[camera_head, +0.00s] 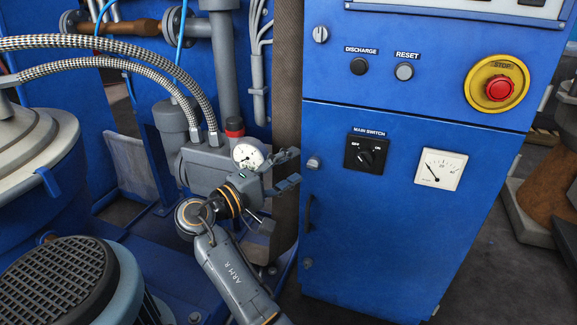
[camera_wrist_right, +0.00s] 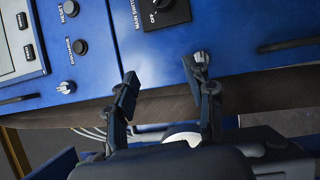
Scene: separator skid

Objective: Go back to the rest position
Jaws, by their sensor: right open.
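My right gripper (camera_head: 288,170) is open and empty in the head view, just left of the blue control cabinet (camera_head: 400,240). Its two fingers also show spread apart in the right wrist view (camera_wrist_right: 163,90), with nothing between them. They point toward the cabinet's left edge; I cannot tell the exact gap. My right arm (camera_head: 235,275) comes up from the bottom middle. My left gripper is not in the head view.
The cabinet carries a main switch (camera_head: 366,153), an emergency stop (camera_head: 497,88), a discharge button (camera_head: 358,66), a reset button (camera_head: 404,71) and a meter (camera_head: 440,169). Braided hoses (camera_head: 110,66), a pressure gauge (camera_head: 248,153) and a motor grille (camera_head: 58,283) stand left.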

